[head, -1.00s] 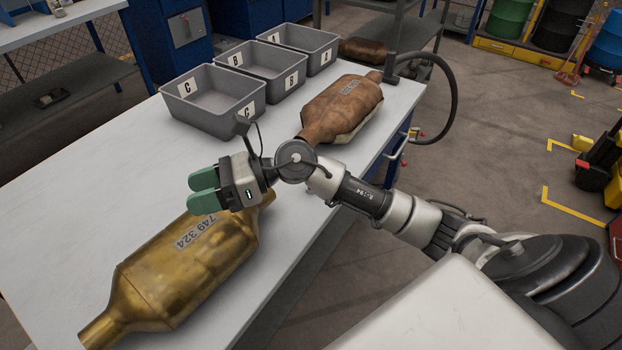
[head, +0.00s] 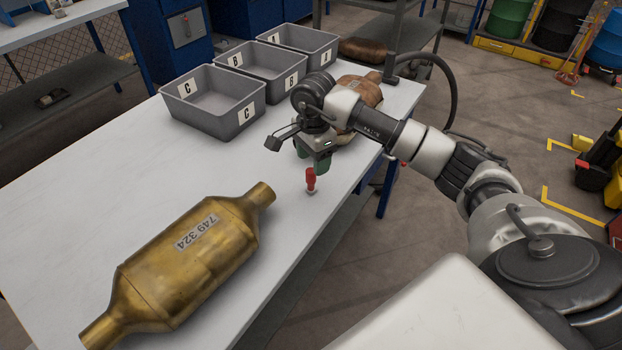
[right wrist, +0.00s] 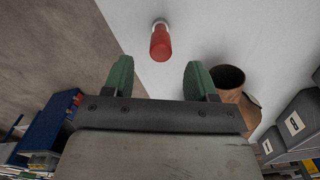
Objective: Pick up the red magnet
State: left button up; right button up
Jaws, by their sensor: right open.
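The red magnet (head: 310,180) stands upright on the white table near its right edge, on a pale round foot. My right gripper (head: 313,163) points down just above and behind it in the head view, with green fingers. In the right wrist view the green fingers (right wrist: 158,80) are spread apart with nothing between them. The red magnet (right wrist: 160,43) shows there beyond the fingertips, roughly centred between them and apart from both. My left gripper is not in view.
A brass converter (head: 185,262) lies on the table (head: 75,205) at the front. A brown converter (head: 362,90) lies behind my right arm. Grey bins C (head: 243,135), B (head: 277,92) and A (head: 318,65) line the back. The table's middle is clear.

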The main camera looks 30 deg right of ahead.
aim_at(311, 170)
jog(key=f, duration=0.3)
jog(key=f+p, duration=0.1)
jog(key=f, duration=0.1)
jog(key=shift+a+f, duration=0.25)
jog(key=shift+f, duration=0.05)
jog(key=shift+c, duration=0.3)
jog(key=c, duration=1)
